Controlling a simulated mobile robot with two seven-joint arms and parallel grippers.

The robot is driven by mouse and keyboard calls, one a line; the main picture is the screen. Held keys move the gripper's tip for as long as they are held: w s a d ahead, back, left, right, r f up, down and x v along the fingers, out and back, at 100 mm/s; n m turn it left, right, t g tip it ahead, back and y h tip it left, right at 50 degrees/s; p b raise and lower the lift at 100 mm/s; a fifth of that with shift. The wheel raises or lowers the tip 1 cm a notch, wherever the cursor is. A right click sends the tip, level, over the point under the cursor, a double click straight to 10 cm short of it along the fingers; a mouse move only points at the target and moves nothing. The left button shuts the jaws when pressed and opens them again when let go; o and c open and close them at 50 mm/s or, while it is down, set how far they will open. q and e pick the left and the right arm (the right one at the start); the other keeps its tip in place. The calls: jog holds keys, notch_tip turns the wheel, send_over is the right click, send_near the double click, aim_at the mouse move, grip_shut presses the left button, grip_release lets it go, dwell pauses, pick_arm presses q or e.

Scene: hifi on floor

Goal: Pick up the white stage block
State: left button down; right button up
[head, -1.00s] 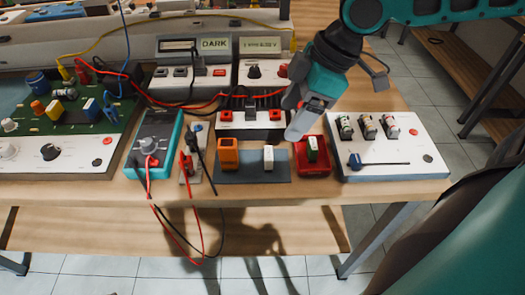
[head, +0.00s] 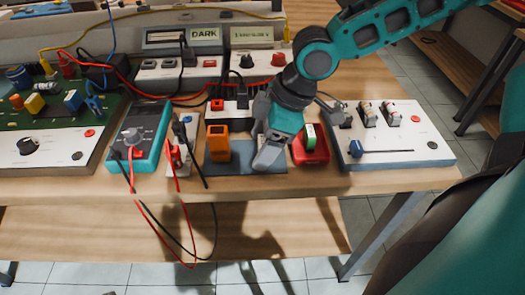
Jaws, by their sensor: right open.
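My right gripper (head: 265,158) reaches down over the blue-grey mat (head: 228,169), to the right of the orange block (head: 217,145). Its jaws are open and point down toward the mat. The white stage block is hidden behind the gripper, so I cannot tell whether it lies between the fingers or touches them. My left gripper is not in view.
A red tray (head: 318,156) with a green and white block (head: 310,137) is close to the right of the gripper. A white panel (head: 420,157) lies farther right. A teal multimeter (head: 139,135) with loose leads is at left.

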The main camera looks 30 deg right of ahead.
aim_at(262, 141)
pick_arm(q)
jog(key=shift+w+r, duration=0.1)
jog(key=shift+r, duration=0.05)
pick_arm(e)
jog(key=shift+c, duration=0.3)
jog(key=shift+c, duration=0.8)
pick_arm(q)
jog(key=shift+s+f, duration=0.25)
pick_arm(e)
jog(key=c, duration=0.8)
